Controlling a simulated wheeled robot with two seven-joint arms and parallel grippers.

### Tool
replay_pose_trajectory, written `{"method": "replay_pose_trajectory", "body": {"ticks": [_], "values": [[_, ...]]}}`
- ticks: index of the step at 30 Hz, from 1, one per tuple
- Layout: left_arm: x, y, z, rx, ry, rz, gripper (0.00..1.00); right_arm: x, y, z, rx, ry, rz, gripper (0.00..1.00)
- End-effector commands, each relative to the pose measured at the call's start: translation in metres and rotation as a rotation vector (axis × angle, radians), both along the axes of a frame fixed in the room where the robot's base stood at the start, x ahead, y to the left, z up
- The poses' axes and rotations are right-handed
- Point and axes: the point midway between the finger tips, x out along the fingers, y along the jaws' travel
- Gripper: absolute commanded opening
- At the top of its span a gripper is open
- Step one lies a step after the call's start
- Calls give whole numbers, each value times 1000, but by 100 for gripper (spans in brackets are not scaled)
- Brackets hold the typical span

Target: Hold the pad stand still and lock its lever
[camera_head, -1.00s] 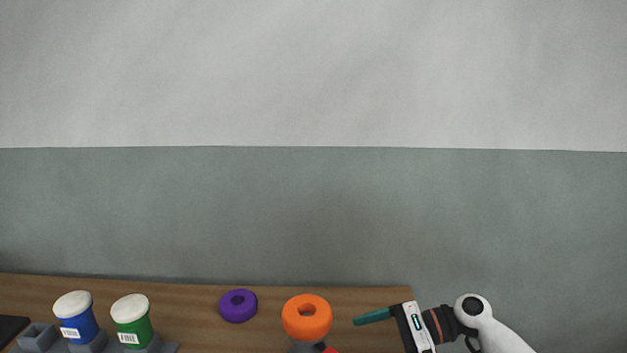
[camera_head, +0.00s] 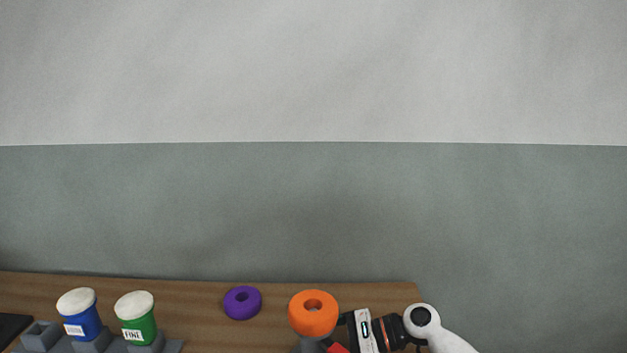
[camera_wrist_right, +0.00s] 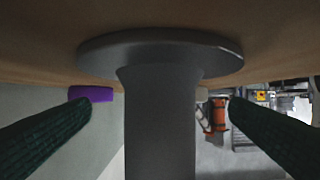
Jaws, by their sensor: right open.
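The pad stand carries an orange round pad (camera_head: 313,313) and stands at the front of the table; its grey upper part (camera_head: 308,344) shows just below the pad. A red part, likely its lever (camera_head: 338,349), is cut by the bottom edge. In the right wrist view, which looks upside down, the stand's grey post (camera_wrist_right: 160,130) and round base (camera_wrist_right: 160,50) are in the middle. My right gripper (camera_wrist_right: 160,105) is open, with one dark green finger on each side of the post and gaps beside it. Its fingertips are hidden in the head view. My left gripper is not in view.
A purple ring (camera_head: 242,303) lies on the wooden table (camera_head: 200,300) left of the stand. A blue jar (camera_head: 82,318) and a green jar (camera_head: 136,322) with white lids stand in a grey rack (camera_head: 40,335) further left. The table's right end is near my right wrist.

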Motion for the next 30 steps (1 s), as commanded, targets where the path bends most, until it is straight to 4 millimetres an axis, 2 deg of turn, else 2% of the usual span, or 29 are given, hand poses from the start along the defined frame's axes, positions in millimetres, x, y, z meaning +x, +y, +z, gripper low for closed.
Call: {"method": "replay_pose_trajectory", "body": {"ticks": [12, 25, 27, 30], "values": [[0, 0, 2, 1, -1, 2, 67, 0, 6, -3, -1, 0, 1, 98], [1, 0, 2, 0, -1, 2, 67, 0, 5, -3, -1, 0, 1, 29], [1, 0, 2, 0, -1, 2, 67, 0, 5, -3, -1, 0, 1, 29], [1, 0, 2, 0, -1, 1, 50, 0, 5, -3, -1, 0, 1, 29]]}}
